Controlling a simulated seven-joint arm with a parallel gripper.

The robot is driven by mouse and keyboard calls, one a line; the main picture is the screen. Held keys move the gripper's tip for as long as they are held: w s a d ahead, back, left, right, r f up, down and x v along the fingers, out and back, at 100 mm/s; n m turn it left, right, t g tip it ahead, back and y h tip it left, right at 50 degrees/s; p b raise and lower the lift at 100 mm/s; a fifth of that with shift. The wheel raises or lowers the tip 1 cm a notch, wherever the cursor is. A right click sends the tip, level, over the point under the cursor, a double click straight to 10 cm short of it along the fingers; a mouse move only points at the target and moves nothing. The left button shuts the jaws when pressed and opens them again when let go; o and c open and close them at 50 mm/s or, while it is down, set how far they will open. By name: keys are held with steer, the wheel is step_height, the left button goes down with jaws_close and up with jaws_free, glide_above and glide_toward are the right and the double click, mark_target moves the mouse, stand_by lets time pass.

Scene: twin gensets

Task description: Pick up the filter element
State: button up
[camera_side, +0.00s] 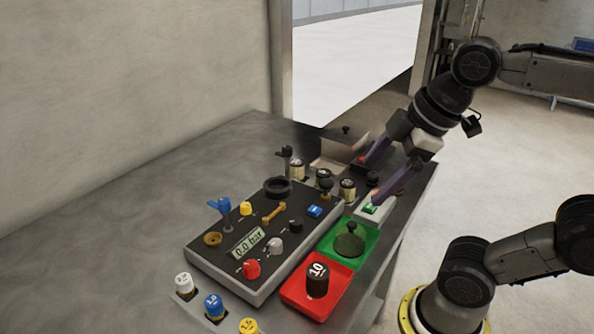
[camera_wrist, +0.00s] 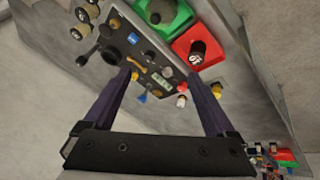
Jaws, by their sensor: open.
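No part is clearly labelled as the filter element, so I cannot tell which one it is. Candidates are a black-topped cylinder marked 10 (camera_side: 317,281) upright in a red tray (camera_side: 296,297), a dark knobbed part (camera_side: 349,245) in a green tray (camera_side: 373,243), and several pale cylinders with black caps (camera_side: 347,190) behind the panel. The marked cylinder also shows in the wrist view (camera_wrist: 197,52), as do the pale cylinders (camera_wrist: 78,32). My gripper (camera_side: 368,184) is open and empty, above the bench's back right. Its fingers spread over the panel in the wrist view (camera_wrist: 160,74).
A black panel (camera_side: 215,262) with knobs, a 0.0 bar display, a blue valve and a wrench-like tan part lies on the grey bench (camera_side: 120,220). A lidded box (camera_side: 340,150) stands at the back. Coloured capped bottles (camera_side: 214,305) stand in front. The bench's left is clear.

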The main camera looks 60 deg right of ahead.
steer(key=w+d+r+n+g, duration=0.1)
steer(key=w+d+r+n, duration=0.2)
steer(key=w+r+n, duration=0.65)
steer(key=n+g, duration=0.2)
steer(key=g, duration=0.2)
glide_above(297, 162)
step_height(297, 162, down, 16)
step_height(297, 162, down, 7)
steer(key=shift+w+r, duration=0.15)
steer(key=shift+f, duration=2.9)
